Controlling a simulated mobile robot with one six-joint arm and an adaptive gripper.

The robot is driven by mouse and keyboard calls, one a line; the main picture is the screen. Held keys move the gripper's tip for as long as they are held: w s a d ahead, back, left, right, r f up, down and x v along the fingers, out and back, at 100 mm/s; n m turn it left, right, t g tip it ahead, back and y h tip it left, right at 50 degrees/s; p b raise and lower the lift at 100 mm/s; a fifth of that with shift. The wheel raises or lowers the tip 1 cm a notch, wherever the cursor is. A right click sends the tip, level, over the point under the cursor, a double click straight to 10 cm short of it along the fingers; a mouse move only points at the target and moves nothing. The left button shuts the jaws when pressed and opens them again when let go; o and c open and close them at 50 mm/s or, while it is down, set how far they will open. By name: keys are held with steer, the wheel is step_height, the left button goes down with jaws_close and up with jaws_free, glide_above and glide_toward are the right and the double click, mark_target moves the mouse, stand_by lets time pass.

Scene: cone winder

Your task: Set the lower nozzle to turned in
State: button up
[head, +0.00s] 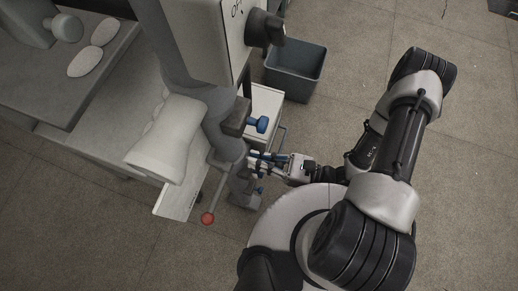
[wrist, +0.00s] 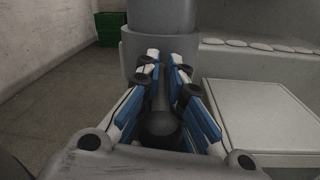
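My gripper (head: 264,161) reaches left to the lower part of the grey column of the winder (head: 228,145). In the wrist view, its two blue-lined fingers (wrist: 163,65) point at the column (wrist: 160,42), one on each side of a dark rod with a rounded end (wrist: 162,125). This rod may be the lower nozzle; the fingers hide much of it. I cannot tell whether the fingers press on it or only flank it. A blue-ended part (head: 261,124) sticks out from the column above the gripper. The nozzle's angle is unclear.
A pale cone (head: 165,140) and a red-knobbed lever (head: 207,217) are left of the gripper. A grey bin (head: 296,72) stands behind. Open floor lies right.

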steer(key=shift+o, duration=1.3)
steer(key=shift+r, duration=0.1)
steer(key=shift+o, duration=0.7)
step_height(320, 180, up, 10)
steer(key=shift+f, duration=0.1)
